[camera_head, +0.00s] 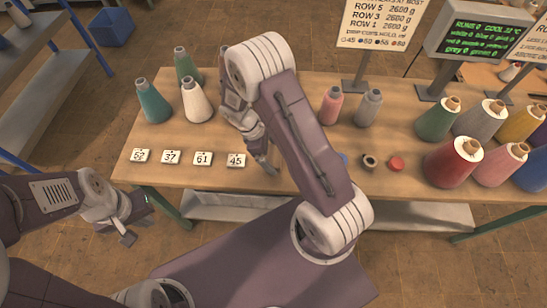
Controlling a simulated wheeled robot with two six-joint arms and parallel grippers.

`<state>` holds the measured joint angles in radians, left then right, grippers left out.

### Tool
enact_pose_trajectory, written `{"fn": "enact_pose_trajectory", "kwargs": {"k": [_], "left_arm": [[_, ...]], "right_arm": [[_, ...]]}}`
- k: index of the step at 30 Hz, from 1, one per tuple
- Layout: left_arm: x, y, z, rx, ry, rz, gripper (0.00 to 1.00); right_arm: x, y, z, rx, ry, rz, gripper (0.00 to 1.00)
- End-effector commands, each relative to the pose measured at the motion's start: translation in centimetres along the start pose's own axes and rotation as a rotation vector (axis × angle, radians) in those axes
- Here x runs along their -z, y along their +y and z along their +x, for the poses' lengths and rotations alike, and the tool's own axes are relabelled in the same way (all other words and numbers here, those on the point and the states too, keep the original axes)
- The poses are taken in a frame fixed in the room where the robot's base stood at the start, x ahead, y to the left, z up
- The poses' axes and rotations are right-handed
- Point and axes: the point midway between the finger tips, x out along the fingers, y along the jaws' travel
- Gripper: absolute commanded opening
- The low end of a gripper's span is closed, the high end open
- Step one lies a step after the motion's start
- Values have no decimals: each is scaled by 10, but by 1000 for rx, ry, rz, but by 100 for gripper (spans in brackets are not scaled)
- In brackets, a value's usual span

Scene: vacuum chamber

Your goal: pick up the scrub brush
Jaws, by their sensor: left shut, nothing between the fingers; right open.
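I cannot make out a scrub brush in the head view; my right arm covers part of the table. My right gripper (266,162) is open, pointing down over the front half of the table (210,165), just right of the tag marked 45 (236,160). I see nothing in it. My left gripper (135,222) is shut and empty, low in front of the table's left front corner.
Teal, green and cream yarn cones (196,100) stand at the table's left. Pink and grey cones (369,107) stand right of my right arm, larger ones farther right.

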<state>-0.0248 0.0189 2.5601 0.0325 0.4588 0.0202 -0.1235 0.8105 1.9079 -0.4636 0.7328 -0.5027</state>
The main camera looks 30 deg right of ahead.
Motion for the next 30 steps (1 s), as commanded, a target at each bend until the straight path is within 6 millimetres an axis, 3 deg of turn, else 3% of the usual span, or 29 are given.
{"fn": "enact_pose_trajectory", "kwargs": {"k": [3,10,15,17,25,30], "left_arm": [[0,0,1,0,0,0,0],[0,0,1,0,0,0,0],[0,0,1,0,0,0,0],[0,0,1,0,0,0,0],[0,0,0,0,0,0,0],[0,0,0,0,0,0,0]], "right_arm": [[0,0,14,1,0,0,100],[0,0,16,-1,1,0,100],[0,0,16,-1,1,0,53],[0,0,16,-1,1,1,39],[-1,1,12,-2,2,1,39],[-9,1,-8,-4,2,2,39]]}}
